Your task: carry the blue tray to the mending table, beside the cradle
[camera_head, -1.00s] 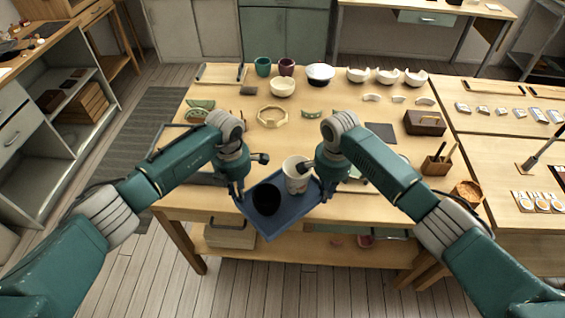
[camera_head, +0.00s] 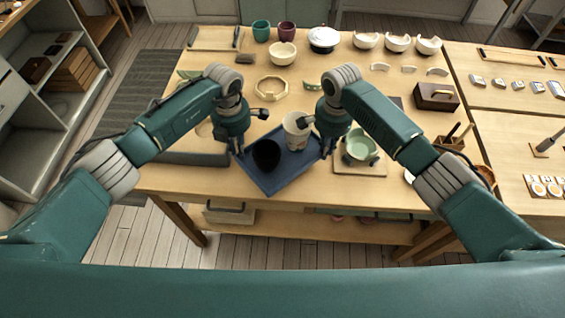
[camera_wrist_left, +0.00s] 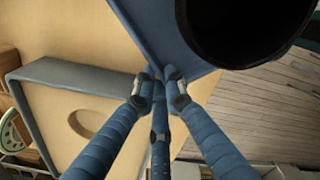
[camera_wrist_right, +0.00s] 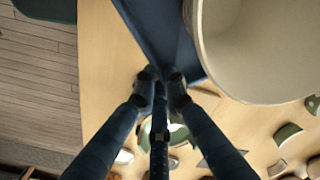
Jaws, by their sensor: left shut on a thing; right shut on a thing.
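The blue tray (camera_head: 292,170) is between my grippers over the front of the wooden table (camera_head: 220,182). It carries a dark cup (camera_head: 266,154) and a white patterned cup (camera_head: 296,130). My left gripper (camera_head: 239,153) is shut on the tray's left edge, which also shows in the left wrist view (camera_wrist_left: 163,32). My right gripper (camera_head: 328,152) is shut on its right edge, seen in the right wrist view (camera_wrist_right: 160,35). I cannot tell whether the tray touches the tabletop. A grey-edged piece with an oval hollow (camera_wrist_left: 60,78), possibly the cradle, lies left of the tray.
A green bowl on a small board (camera_head: 361,147) stands close right of the tray. An octagonal wooden ring (camera_head: 272,88) and several bowls (camera_head: 282,54) lie behind. A wooden box (camera_head: 436,97) and tool holder (camera_head: 449,142) stand further right.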

